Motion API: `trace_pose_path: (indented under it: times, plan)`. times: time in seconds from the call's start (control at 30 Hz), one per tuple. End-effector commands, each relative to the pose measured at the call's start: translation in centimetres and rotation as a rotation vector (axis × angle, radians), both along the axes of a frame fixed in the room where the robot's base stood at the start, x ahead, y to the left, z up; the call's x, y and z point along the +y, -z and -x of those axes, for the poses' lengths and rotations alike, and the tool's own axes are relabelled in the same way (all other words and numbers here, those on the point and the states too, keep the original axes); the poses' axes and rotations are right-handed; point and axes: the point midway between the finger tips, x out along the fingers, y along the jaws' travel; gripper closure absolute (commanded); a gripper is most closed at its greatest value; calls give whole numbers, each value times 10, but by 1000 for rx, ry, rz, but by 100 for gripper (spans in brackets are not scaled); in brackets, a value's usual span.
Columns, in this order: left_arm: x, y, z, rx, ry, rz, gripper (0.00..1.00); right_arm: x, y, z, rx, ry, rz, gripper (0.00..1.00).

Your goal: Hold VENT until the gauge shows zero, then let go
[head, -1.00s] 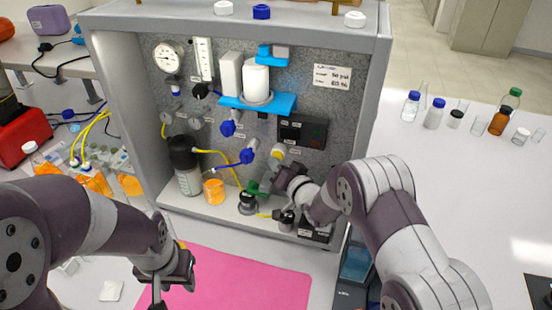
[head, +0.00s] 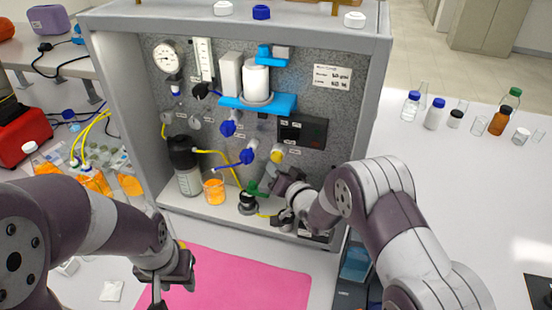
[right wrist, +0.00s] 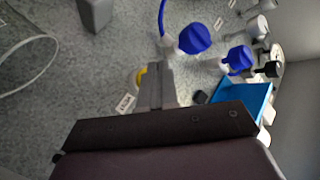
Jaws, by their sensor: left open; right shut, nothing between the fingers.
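The membrane rig panel (head: 215,140) stands in front of me. Its round white gauge (head: 167,57) is at the upper left; its needle is too small to read. A yellow button (head: 277,154) sits at the lower right below a black box; its label is too small to read, so I cannot tell if it is VENT. My right gripper (head: 283,176) is shut and empty, just below this button. In the right wrist view its fingers (right wrist: 155,70) partly cover the yellow button (right wrist: 141,77); contact is unclear. My left gripper (head: 174,284) is open and empty over the pink mat.
Blue valve knobs (head: 228,128) and a blue shelf (head: 258,103) are on the panel left of the right gripper. An orange-filled beaker (head: 214,191) and a dark-capped bottle (head: 186,165) stand on the rig floor. Pink mat (head: 250,285) lies in front. Several bottles stand on the right bench.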

Motion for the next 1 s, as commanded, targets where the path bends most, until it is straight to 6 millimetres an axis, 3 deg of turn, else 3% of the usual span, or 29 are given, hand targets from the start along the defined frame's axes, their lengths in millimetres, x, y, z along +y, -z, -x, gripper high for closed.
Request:
trace_pose_path:
  times: [0.53, 1.0]
  plan:
    - [0, -6, 0, 0, 0, 0, 57, 15, 0, 44, 0, -1, 0, 100]
    - [0, -6, 0, 0, 0, 0, 57, 16, 0, 47, 0, 0, 0, 100]
